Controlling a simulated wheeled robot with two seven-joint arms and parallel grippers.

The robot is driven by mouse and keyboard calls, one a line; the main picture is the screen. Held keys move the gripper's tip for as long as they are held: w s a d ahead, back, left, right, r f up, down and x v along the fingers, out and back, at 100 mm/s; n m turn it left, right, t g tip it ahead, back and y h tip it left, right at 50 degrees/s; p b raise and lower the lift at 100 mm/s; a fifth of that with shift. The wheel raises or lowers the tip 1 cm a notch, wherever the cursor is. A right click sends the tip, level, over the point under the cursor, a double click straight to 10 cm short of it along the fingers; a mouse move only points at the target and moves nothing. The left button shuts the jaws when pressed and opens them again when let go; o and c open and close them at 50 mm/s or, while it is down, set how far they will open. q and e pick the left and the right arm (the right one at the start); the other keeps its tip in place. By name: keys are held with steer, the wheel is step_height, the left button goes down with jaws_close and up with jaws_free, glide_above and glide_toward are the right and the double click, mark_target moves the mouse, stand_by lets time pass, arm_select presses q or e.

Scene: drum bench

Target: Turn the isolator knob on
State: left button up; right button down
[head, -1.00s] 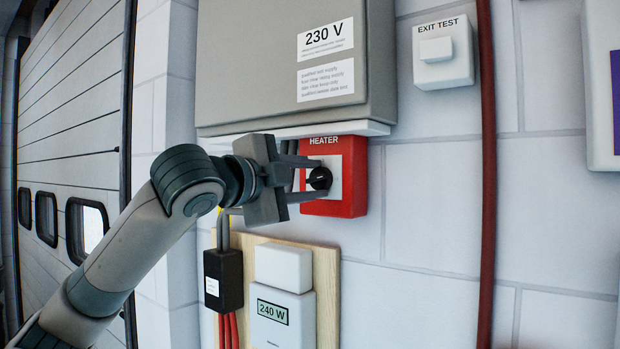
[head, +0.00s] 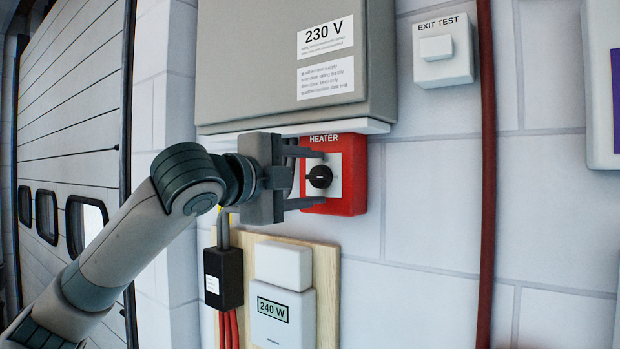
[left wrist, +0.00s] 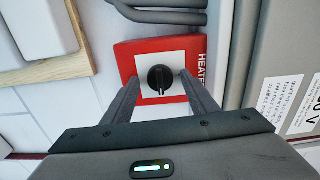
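The isolator is a red box labelled HEATER (head: 346,196) on the wall, with a black round knob (head: 320,177) on a pale plate. The knob's grip bar lies about level in the head view. My left gripper (head: 312,178) is open, one finger above and one below the knob. In the left wrist view the knob (left wrist: 160,78) stands clear beyond and between the fingertips (left wrist: 160,84), with a gap on each side. My right gripper is in neither view.
A grey 230 V cabinet (head: 270,70) hangs just above the isolator. Below is a wooden board (head: 327,290) with a meter reading 240 W (head: 284,325) and a black box (head: 224,279). A dark red pipe (head: 488,200) runs down the wall at right.

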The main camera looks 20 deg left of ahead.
arm_select(q)
steer(key=shift+s, duration=0.1)
steer(key=shift+s+a+b, duration=0.2)
steer(key=shift+s+b, duration=0.25)
steer(key=b+v, duration=0.7)
steer(key=v, duration=0.9)
steer(key=shift+s, duration=0.2)
